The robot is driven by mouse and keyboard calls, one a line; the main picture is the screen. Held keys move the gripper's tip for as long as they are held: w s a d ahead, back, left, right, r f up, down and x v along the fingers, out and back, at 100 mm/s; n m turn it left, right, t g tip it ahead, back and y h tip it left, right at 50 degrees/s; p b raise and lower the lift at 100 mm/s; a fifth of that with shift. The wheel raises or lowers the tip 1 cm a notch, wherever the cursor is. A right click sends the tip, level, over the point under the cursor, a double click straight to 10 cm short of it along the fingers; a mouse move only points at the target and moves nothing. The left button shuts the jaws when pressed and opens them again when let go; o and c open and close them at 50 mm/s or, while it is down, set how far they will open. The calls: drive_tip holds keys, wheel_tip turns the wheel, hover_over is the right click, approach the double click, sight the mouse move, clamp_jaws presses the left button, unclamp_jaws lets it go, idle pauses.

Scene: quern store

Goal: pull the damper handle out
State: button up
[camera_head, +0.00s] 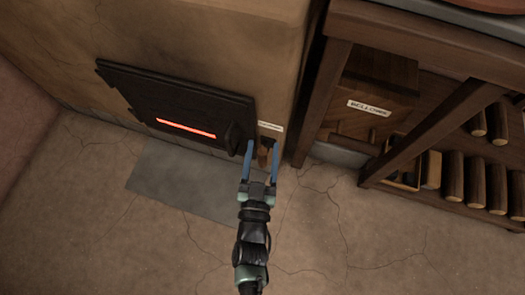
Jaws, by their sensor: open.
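The damper handle (264,154) is a small brown knob low on the right front of the tan oven, just under a white label (270,127). My gripper (262,146) is open, with its two blue fingers pointing at the oven front. In the picture the handle lies between the fingers, near their tips. I cannot tell whether either finger touches it. The lower part of the handle and the space around it are partly hidden by the gripper.
A black oven door (175,108) with a glowing red slot is just left of the handle. A grey plate (185,185) lies on the cracked floor below. A wooden bench (425,45) with a labelled box (368,90) and several logs (475,180) stands at right.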

drive_tip(key=shift+w, duration=0.15)
clamp_jaws()
idle(1.4)
